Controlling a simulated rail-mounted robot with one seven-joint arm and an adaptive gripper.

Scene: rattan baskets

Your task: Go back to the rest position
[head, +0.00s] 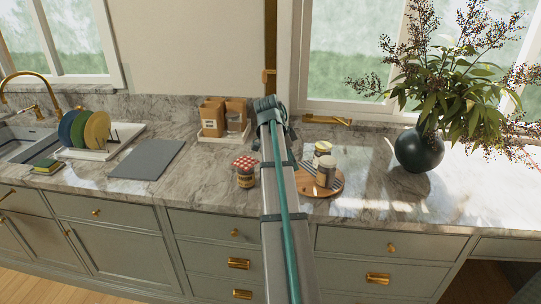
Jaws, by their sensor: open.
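My arm reaches up the middle of the head view from the bottom edge, over the drawers and the marble counter (375,160). Its far end stands before the wall by the window frame. I cannot make out my gripper or its fingers; they seem hidden behind the arm. No held object shows.
A jar with a red checked lid (245,180) stands left of my arm. A round wooden board (333,186) with jars is close on the right. Behind are wooden boxes (212,117). A dark vase (419,150) with a plant stands right; a grey board (146,159) lies left.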

